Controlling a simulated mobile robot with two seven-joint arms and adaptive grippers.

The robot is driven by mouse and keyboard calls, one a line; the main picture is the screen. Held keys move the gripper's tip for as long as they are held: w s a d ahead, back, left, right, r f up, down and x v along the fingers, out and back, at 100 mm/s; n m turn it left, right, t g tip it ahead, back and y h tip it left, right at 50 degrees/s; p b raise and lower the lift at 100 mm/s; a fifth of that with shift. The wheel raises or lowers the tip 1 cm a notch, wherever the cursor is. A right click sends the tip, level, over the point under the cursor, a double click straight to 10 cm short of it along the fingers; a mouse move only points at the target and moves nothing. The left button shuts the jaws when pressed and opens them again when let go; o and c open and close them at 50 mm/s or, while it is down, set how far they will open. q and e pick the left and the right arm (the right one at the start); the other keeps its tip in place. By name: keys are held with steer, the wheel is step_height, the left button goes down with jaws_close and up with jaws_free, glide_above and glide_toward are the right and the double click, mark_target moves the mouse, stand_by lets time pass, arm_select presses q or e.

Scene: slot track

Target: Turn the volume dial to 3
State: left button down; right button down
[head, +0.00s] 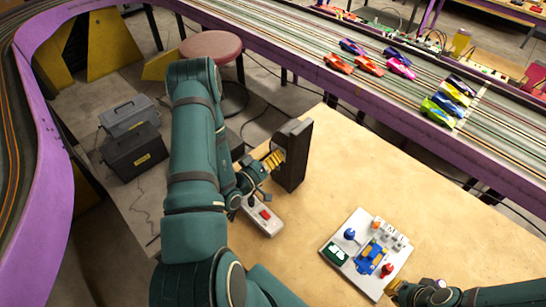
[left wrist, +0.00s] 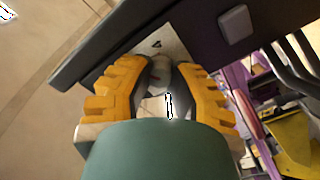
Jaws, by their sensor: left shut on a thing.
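A dark upright box (head: 293,155) stands on the wooden table, with a pale plate on the side facing my left gripper. In the left wrist view the plate (left wrist: 180,42) shows a numeral that looks like 4 near the top. My left gripper (head: 277,160) is shut on the grey volume dial (left wrist: 160,72) on that plate, one yellow finger on either side. The dial's pointer and most of its scale are hidden, so its setting cannot be read. My right gripper (head: 393,287) is beside the control board at the lower right, its fingers too small to judge.
A white control board (head: 336,254) with small joysticks and switches lies on the table (head: 420,200). A grey controller with a red button (head: 262,216) lies close below my left gripper. A purple-edged slot track with toy cars (head: 440,110) runs behind. The table's middle is clear.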

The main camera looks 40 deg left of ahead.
arm_select(q)
steer(key=c, duration=0.8)
jaws_free()
steer(key=shift+s, duration=0.15)
steer(key=s, duration=1.1)
steer(key=shift+s, duration=0.4)
steer(key=shift+a, duration=0.1)
